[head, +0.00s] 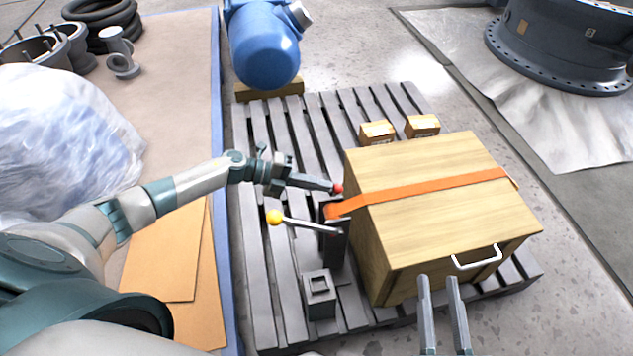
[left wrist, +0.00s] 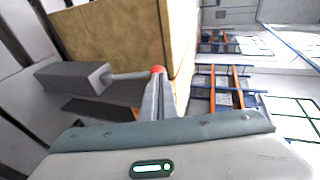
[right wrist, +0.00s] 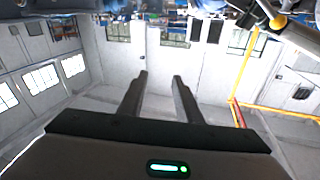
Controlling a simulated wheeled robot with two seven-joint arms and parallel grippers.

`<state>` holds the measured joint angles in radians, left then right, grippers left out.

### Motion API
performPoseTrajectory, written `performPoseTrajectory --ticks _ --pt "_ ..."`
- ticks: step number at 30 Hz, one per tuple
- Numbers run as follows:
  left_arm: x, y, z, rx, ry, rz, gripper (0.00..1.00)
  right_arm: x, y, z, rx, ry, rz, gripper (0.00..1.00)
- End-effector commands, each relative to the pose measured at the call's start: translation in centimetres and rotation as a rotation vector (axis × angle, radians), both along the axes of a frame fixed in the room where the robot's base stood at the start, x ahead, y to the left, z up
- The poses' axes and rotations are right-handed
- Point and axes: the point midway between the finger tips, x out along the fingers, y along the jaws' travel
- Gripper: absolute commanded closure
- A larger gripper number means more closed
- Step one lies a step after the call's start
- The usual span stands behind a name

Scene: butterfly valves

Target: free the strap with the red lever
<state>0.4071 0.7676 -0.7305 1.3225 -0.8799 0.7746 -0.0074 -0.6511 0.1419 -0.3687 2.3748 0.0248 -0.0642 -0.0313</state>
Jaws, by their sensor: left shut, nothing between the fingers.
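An orange strap (head: 420,192) runs across the top of a wooden crate (head: 455,225) to a dark grey post (head: 336,240) at its left side. The red lever's ball (head: 338,188) shows at the tip of my left gripper (head: 325,186). In the left wrist view the red ball (left wrist: 157,69) lies just beyond the shut fingers (left wrist: 160,95), at the end of a grey rod (left wrist: 125,76). I cannot tell whether they touch. A second lever has a yellow ball (head: 275,217). My right gripper (head: 442,312) is open and empty before the crate's front; its fingers also show in the right wrist view (right wrist: 158,90).
The crate stands on a grey slatted pallet (head: 262,250) and has a white handle (head: 476,258). A small grey block (head: 319,292) sits near the post. Two small cartons (head: 377,131) and a blue motor (head: 264,50) are behind. The pallet's left slats are clear.

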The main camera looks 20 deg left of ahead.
Motion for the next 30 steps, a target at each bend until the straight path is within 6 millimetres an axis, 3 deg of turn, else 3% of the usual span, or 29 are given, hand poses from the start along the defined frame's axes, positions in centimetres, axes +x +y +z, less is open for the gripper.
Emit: performPoseTrajectory --ticks 12,30 --pt "0.9 -1.1 0.3 -0.001 0.000 0.000 1.00 0.3 -0.6 -3.0 -0.053 0.163 0.002 0.69" --pt "1.4 -1.8 0.3 -0.004 -0.004 0.002 1.00 0.2 -0.7 -4.0 -0.066 0.211 0.004 0.69"
